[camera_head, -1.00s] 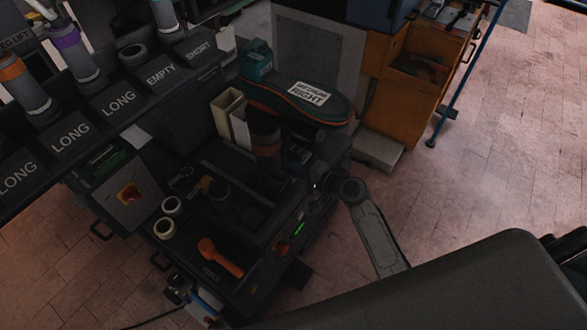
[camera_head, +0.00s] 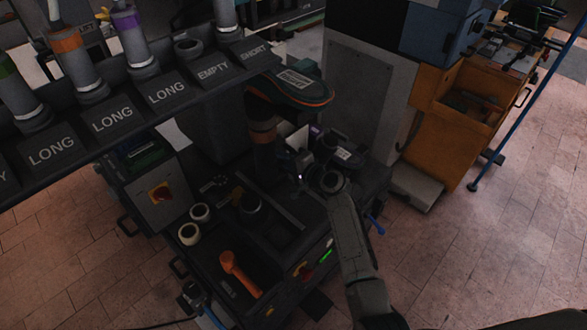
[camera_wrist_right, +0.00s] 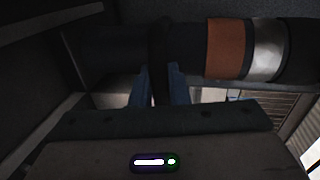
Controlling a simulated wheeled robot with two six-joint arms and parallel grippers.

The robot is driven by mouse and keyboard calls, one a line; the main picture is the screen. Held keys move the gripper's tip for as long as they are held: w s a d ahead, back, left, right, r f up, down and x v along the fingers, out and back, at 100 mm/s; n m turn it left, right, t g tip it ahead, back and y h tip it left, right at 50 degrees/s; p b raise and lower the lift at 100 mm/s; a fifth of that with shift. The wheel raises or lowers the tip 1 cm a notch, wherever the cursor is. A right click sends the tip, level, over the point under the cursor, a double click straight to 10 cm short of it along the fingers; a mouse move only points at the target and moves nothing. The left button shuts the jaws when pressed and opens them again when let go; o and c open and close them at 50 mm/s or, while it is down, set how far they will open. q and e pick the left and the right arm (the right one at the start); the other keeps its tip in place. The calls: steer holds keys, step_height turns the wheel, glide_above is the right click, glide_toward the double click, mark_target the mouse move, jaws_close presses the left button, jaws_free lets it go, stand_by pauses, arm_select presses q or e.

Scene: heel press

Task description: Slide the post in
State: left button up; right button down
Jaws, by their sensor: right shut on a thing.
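The post (camera_head: 263,152) is a dark upright cylinder with an orange-brown band, over the dark machine bed. A dark green shoe form (camera_head: 318,94) with an orange edge and a white label sits at its top. My right gripper (camera_head: 302,165) is at the post's right side. In the right wrist view the post (camera_wrist_right: 225,48) lies across the picture with its orange band and a silver ring. The gripper's fingers (camera_wrist_right: 160,85) are shut on its dark part. The post's lower end is too dark to make out. My left gripper is not in view.
A rack with labelled places (camera_head: 118,118) runs along the left above the bed. A grey cabinet (camera_head: 370,95) and an orange cabinet (camera_head: 462,105) stand behind right.

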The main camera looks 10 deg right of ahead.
steer(key=shift+w+r, duration=0.1)
steer(key=shift+r, duration=0.1)
steer(key=c, duration=1.7)
jaws_free()
steer(key=shift+a, duration=0.1)
steer(key=shift+o, duration=1.1)
steer(key=shift+w, duration=0.1)
steer(key=shift+w+a+f, duration=0.1)
steer(key=shift+f, duration=0.1)
steer(key=b+v, duration=0.1)
steer(key=v, duration=1)
steer(key=shift+b, duration=0.35)
